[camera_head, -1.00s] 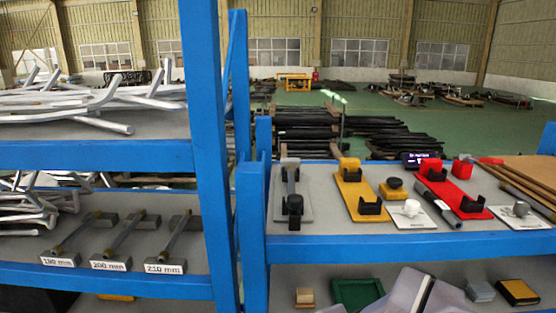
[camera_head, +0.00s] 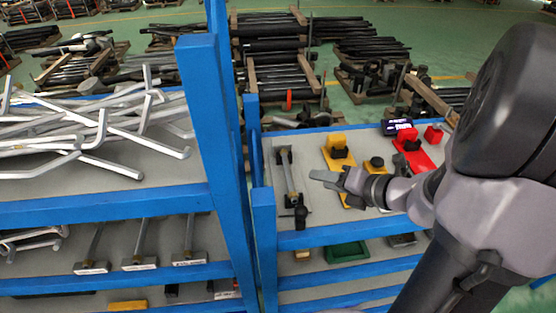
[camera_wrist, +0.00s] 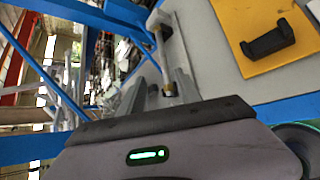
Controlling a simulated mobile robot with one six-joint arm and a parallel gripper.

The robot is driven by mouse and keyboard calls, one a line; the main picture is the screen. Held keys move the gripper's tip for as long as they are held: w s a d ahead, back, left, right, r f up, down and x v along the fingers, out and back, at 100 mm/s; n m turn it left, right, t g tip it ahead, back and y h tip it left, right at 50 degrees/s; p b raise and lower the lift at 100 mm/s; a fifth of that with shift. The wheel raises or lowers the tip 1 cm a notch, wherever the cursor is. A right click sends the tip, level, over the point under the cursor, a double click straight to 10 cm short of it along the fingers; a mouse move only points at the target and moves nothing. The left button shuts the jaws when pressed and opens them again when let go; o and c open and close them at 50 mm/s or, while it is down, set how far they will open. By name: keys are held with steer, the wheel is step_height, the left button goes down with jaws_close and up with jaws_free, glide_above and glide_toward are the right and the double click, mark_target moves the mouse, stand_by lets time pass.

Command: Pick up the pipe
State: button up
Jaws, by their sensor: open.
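A thin grey pipe (camera_head: 290,176) with a brass-coloured end lies on a dark stand on the upper right shelf, with a black holder (camera_head: 300,214) at its near end. In the wrist view the pipe (camera_wrist: 160,48) runs away from me, between and beyond the finger tips. My gripper (camera_head: 322,178) is open and empty, just right of the pipe in the head view. Its two fingers (camera_wrist: 159,84) show at the bottom of the wrist view. I cannot tell how high they are above the pipe.
A yellow plate (camera_head: 336,160) with black holders lies right of the pipe, close to my gripper. A red stand (camera_head: 415,155) is farther right. A blue post (camera_head: 205,110) stands left. Bent silver tubes (camera_head: 90,130) fill the left shelf; several labelled pipes (camera_head: 140,240) lie below.

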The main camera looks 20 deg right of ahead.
glide_toward(288, 174)
steer(key=x, duration=0.4)
steer(key=shift+w+r, duration=0.1)
steer(key=shift+w, duration=0.4)
steer(key=shift+w+f+p, duration=0.2)
steer(key=shift+f+p, duration=0.15)
steer(key=shift+f, duration=0.35)
steer(key=x, duration=0.3)
steer(key=shift+w+d+r, duration=0.1)
steer(key=shift+d, duration=0.1)
steer(key=shift+s+r, duration=0.2)
steer(key=shift+s, duration=0.3)
steer(key=c, duration=0.7)
steer(key=shift+d, duration=0.1)
jaws_close()
steer(key=shift+w+f, duration=0.1)
steer(key=shift+w, duration=0.05)
steer(key=shift+f, duration=0.15)
